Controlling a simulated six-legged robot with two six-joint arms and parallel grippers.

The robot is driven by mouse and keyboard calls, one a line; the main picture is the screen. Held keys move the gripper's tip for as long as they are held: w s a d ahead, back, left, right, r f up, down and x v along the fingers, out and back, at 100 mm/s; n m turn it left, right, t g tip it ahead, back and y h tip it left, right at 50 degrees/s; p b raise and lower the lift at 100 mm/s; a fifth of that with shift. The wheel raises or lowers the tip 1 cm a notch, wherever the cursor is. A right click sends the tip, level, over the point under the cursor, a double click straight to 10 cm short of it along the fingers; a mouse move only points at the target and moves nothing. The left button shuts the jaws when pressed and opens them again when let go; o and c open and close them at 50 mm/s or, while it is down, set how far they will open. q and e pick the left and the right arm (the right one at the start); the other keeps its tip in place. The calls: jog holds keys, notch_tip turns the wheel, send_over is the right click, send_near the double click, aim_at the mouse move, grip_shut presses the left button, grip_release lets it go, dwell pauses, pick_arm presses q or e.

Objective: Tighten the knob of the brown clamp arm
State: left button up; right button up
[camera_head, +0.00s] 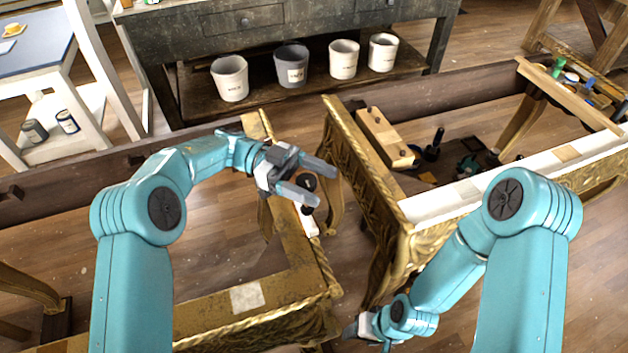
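My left gripper (325,186) is open over the near gilt frame, with its two fingers apart. A black round knob (307,183) shows between the fingers, and I cannot tell whether they touch it. A brown curved piece (332,208), perhaps the clamp arm, is just beyond and below the fingers and partly hidden by them. A small white piece (309,224) lies below the knob on the frame. My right gripper (368,332) is low at the bottom centre, apart from the knob; its fingers are too hidden to read.
The gilt console frame (290,283) lies at lower left, with a second carved gilt section (365,190) to its right across a gap. A wooden bar (385,137) and small tools (433,150) lie inside that section. Several pots (291,66) stand on a shelf behind.

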aim_at(314, 184)
pick_arm(q)
jog(key=shift+w+f, duration=0.1)
jog(key=shift+f, duration=0.1)
jog(key=shift+r, duration=0.15)
notch_tip(314, 184, up, 20)
jog(key=p, duration=0.1)
